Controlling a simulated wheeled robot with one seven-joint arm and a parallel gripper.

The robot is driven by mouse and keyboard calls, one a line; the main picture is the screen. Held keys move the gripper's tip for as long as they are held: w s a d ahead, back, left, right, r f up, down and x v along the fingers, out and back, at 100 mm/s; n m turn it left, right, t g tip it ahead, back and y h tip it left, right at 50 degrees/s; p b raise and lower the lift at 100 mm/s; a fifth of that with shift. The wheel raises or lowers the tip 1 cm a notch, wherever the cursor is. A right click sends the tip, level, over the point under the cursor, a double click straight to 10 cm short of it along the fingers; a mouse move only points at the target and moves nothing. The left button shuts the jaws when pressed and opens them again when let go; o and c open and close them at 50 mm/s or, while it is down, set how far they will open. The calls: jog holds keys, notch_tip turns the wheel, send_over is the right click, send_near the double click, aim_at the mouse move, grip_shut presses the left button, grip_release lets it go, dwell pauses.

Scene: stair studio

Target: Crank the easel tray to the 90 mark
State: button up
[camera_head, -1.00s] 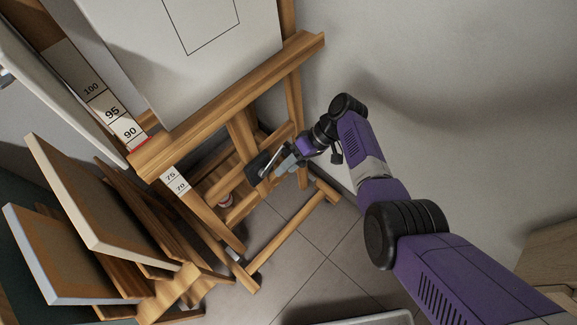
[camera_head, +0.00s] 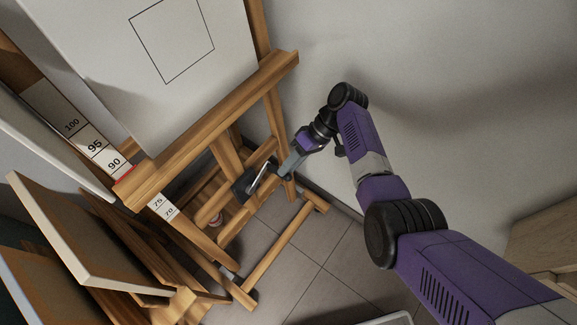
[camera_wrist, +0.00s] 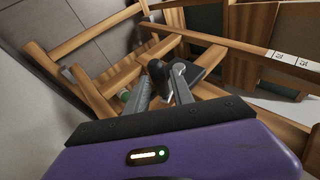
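The wooden easel tray (camera_head: 215,122) runs slantwise across the easel below a white canvas (camera_head: 165,50). A red marker (camera_head: 125,172) at its left end sits just below the 90 on the scale strip (camera_head: 95,146). The crank (camera_head: 258,179), a metal arm on a dark plate, is low on the easel. My gripper (camera_head: 282,173) is beside the crank's outer end. In the wrist view, the crank's black knob (camera_wrist: 157,72) shows between the tips of my gripper (camera_wrist: 161,80), whose fingers stand apart. Whether they touch the knob is unclear.
Several boards and canvases (camera_head: 85,240) lean at the left. The easel's wooden feet (camera_head: 280,250) stand on grey floor tiles (camera_head: 300,270). A plain wall (camera_head: 450,90) is behind at right. Wooden furniture (camera_head: 545,235) stands at the right edge.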

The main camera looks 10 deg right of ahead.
jog(key=s+f, duration=0.3)
jog(key=s+f+b, duration=0.1)
jog(key=s+f, duration=0.2)
jog(key=s+a+f+b, duration=0.1)
jog(key=s+f, duration=0.2)
jog(key=shift+s+f, duration=0.2)
jog(key=shift+f, duration=0.15)
grip_shut()
jog(key=s+d+r+n+t+b, duration=0.25)
jog(key=s+r+t, duration=0.2)
jog(key=t, duration=0.35)
jog(key=w+r+n+t, duration=0.1)
jog(key=w+r+t, duration=0.15)
jog(key=r, duration=0.45)
jog(key=w+r+n+t, duration=0.1)
jog(key=r+t, duration=0.2)
jog(key=r, duration=0.3)
jog(key=shift+g, duration=0.25)
jog(key=w+a+f, duration=0.1)
jog(key=w+f, duration=0.1)
jog(key=w+a+f+b, duration=0.1)
jog(key=w+f, duration=0.1)
jog(key=w, duration=0.1)
jog(key=w+a+f+b, duration=0.1)
jog(key=w+f, duration=0.1)
jog(key=w, duration=0.1)
jog(key=shift+a, duration=0.3)
jog(key=shift+d+f, duration=0.2)
jog(key=shift+f, duration=0.5)
